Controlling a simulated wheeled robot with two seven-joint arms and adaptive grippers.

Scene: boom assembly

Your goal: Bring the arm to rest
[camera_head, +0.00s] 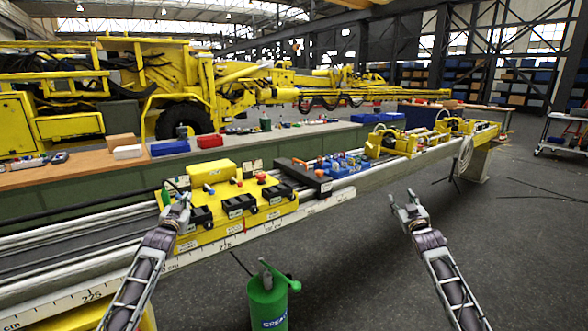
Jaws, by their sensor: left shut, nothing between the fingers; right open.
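My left gripper (178,198) is shut and empty, with its tips at the left end of a yellow plate (222,233). I cannot tell whether it touches the plate. Black blocks with white labels (237,204) sit on the plate, and a yellow box (211,173) lies behind them. My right gripper (405,200) is open and empty. It hangs over the dark floor, in front of the long rail bench (90,271) and apart from it.
A black plate (303,175) and blue parts (343,165) sit further right on the bench. A green canister (268,302) with a lever stands on the floor in front. A yellow vehicle (184,85) stands behind. The floor at right is mostly clear.

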